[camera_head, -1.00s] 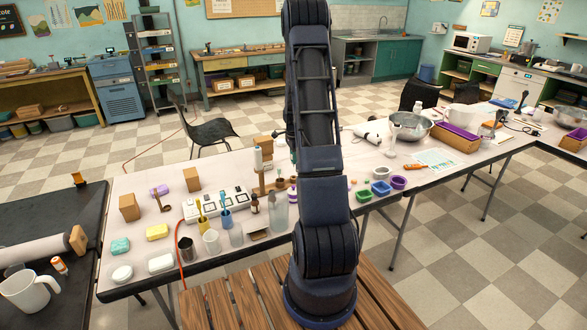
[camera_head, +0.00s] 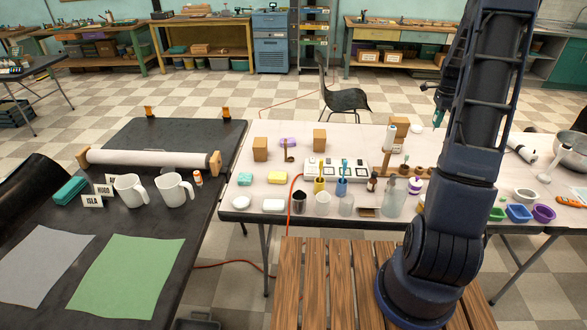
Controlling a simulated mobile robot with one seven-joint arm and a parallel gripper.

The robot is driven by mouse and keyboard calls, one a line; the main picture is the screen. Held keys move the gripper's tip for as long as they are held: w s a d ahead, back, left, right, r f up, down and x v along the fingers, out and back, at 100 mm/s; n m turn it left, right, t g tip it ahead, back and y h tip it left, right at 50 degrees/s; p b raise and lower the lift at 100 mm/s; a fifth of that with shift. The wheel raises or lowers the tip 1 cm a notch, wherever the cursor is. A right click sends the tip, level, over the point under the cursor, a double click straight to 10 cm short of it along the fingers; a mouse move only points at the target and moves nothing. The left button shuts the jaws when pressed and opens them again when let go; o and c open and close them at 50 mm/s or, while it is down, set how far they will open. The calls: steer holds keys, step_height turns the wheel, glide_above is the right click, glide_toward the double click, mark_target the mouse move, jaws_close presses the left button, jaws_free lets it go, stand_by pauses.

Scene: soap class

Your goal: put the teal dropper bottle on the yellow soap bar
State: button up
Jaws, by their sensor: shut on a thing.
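The yellow soap bar (camera_head: 277,178) lies on the white table, in the row of soaps at its left part. My gripper (camera_head: 437,103) is at the upper right, raised above the table and partly hidden by my arm. It is shut on a small teal and dark thing (camera_head: 437,115), which looks like the teal dropper bottle. The gripper is far to the right of the yellow bar and apart from it.
A teal soap bar (camera_head: 244,179) lies left of the yellow one; white soaps (camera_head: 273,205) lie in front. A yellow cup (camera_head: 319,185), a blue cup (camera_head: 341,187) and a white-grey device (camera_head: 335,168) stand to the right. A wooden block (camera_head: 260,149) stands behind.

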step_height(320, 180, up, 5)
steer(key=shift+r, duration=0.2)
steer(key=w+a+n, duration=0.2)
steer(key=a, duration=0.6)
steer(key=w+a+n, duration=0.2)
steer(key=a, duration=0.7)
steer(key=n, duration=1.3)
glide_above(277, 175)
step_height(277, 175, down, 25)
steer(key=shift+s+d+f, duration=0.1)
steer(key=shift+f, duration=0.1)
steer(key=shift+f, duration=0.1)
